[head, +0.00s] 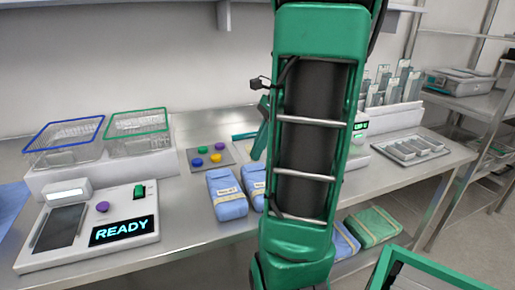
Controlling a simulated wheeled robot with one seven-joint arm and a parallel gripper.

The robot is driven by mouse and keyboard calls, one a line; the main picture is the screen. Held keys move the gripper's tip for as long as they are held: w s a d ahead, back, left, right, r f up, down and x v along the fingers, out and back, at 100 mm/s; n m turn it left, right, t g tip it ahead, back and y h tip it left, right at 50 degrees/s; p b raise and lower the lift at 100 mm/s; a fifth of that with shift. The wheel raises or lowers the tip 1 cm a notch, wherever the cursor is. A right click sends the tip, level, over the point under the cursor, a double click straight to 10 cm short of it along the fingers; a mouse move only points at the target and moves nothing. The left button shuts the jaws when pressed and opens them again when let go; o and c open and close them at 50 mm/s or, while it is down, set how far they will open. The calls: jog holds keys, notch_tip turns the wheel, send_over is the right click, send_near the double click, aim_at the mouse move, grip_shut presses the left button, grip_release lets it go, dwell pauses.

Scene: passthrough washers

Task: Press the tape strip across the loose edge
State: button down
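No tape strip or loose edge can be clearly made out in the head view. Two blue wrapped packs lie on the steel table: the left pack (226,194) shows whole with a pale label, and the second pack (253,183) is partly hidden behind my arm. A blue pack (345,240) and a green pack (373,226) lie lower, right of my arm. My green arm stands upright across the middle of the view and hides part of the table. My gripper's fingertips cannot be seen.
A white device reading READY (122,231) stands at the front left. Blue-rimmed (64,140) and green-rimmed (137,132) wire baskets stand behind it. A plate with coloured knobs (192,165) lies mid-table. A metal tray (412,149) is at right. Shelving stands farther right.

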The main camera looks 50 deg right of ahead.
jog(key=shift+d+f, duration=0.15)
jog(key=shift+f, duration=3.15)
jog(key=c, duration=1.9)
grip_release()
